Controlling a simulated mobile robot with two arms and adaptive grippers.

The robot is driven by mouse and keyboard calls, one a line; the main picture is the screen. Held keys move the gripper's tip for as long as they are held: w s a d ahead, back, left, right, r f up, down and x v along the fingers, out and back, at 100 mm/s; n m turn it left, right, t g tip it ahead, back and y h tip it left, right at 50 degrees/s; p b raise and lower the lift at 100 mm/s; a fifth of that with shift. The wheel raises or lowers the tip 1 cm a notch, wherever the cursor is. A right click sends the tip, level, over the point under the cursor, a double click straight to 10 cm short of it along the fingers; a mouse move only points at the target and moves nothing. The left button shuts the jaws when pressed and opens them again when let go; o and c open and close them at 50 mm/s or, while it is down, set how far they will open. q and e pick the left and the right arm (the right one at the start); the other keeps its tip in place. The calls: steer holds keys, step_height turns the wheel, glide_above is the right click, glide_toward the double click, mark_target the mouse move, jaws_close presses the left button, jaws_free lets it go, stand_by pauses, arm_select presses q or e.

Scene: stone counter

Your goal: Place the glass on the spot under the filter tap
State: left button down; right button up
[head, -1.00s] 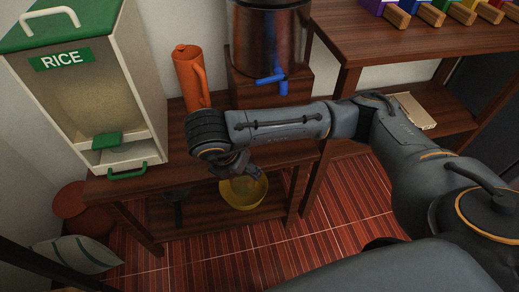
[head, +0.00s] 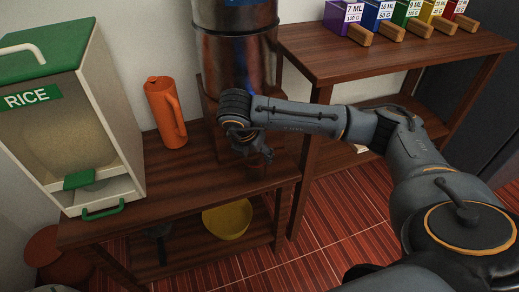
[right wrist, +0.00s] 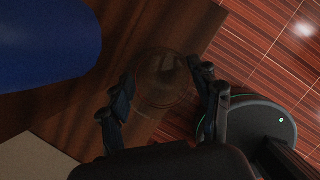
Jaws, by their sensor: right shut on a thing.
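The filter is a dark metal cylinder (head: 235,50) on a wooden stand at the back of the shelf unit. Its tap is hidden behind my right arm in the head view. A large blue shape at upper left in the right wrist view looks like the tap (right wrist: 45,40), close to the gripper. My right gripper (head: 255,157) is in front of the filter stand, pointing down. In the right wrist view its fingers (right wrist: 162,80) are shut on a clear glass (right wrist: 163,92), seen from above and hard to make out. I cannot tell whether the glass touches the wood. My left gripper is out of view.
An orange jug (head: 166,113) stands left of the filter, and a rice dispenser (head: 75,120) further left. A yellow bowl (head: 228,221) is on the lower shelf. The wooden top (head: 165,180) is clear in front of the jug. Coloured boxes line the right-hand table (head: 370,62).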

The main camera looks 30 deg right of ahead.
steer(key=w+d, duration=0.1)
steer(key=d, duration=0.2)
steer(key=shift+w, duration=0.4)
steer(key=shift+s+a+f, duration=0.15)
steer(key=shift+f, duration=0.6)
steer(key=shift+f, duration=0.1)
